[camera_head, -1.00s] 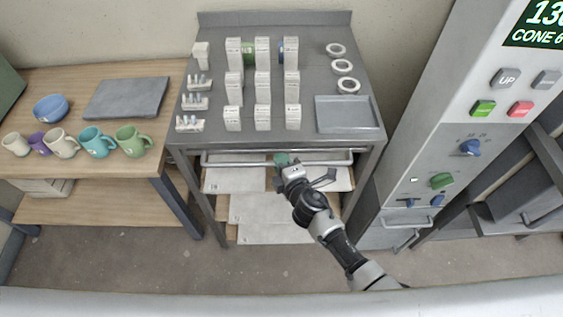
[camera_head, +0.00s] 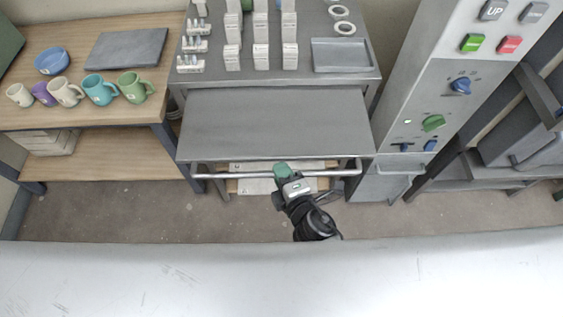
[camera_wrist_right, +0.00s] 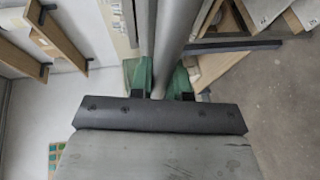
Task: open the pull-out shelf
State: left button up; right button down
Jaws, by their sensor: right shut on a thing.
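The pull-out shelf (camera_head: 272,125) is a flat grey metal panel that extends toward me from under the top of the grey metal table. Its round bar handle (camera_head: 230,175) runs along its front edge. My right gripper (camera_head: 282,170) is at the middle of the bar, with its green fingers around it. In the right wrist view the green fingertips (camera_wrist_right: 164,78) are on both sides of the grey bar (camera_wrist_right: 176,30), shut on it. My left gripper is not in view.
White boxes (camera_head: 260,57), rings (camera_head: 343,27) and a grey tray (camera_head: 341,55) are on the tabletop. A wooden table with mugs (camera_head: 100,89) stands at left. A control cabinet (camera_head: 425,90) stands close at right. The shelf's top is bare.

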jog(key=shift+s, duration=0.4)
jog(key=c, duration=1.1)
grip_release()
jog(key=b+v, duration=0.2)
jog(key=v, duration=0.8)
jog(key=shift+s+b, duration=0.3)
jog(key=shift+s, duration=0.1)
